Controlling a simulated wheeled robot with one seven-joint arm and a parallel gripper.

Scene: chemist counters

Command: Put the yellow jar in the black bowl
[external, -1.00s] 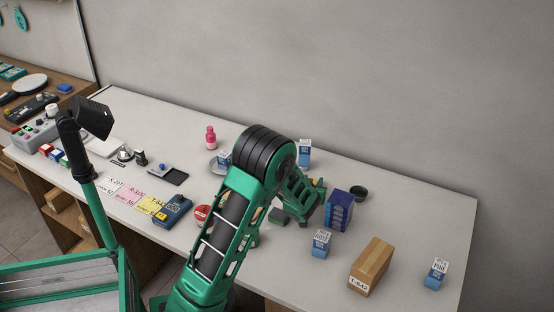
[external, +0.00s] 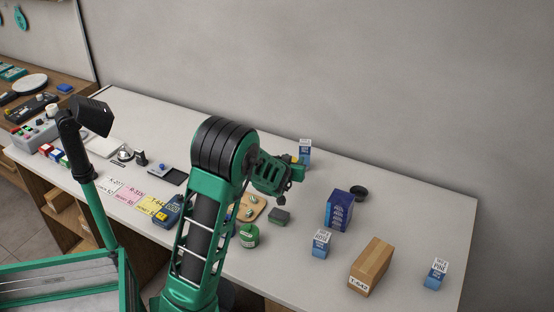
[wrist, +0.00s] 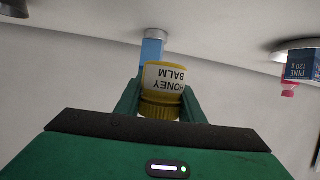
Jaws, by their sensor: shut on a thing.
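My gripper (external: 296,165) is shut on the yellow jar (wrist: 163,77), whose white label reads "HONEY BALM". In the wrist view the jar sits between the two green fingers, and the lettering appears upside down. In the external view only a small yellow part of the jar (external: 294,159) shows at the gripper's end, in front of a blue and white carton. The small black bowl (external: 360,193) stands on the counter to the right of my gripper, behind a dark blue box. A dark round thing at the wrist view's top left corner (wrist: 14,8) looks like this bowl.
The blue and white carton (external: 305,150) stands just behind my gripper. The dark blue box (external: 339,210), another carton (external: 321,243), a brown box (external: 371,266) and a green tin (external: 249,235) stand on the counter. The right back counter is clear.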

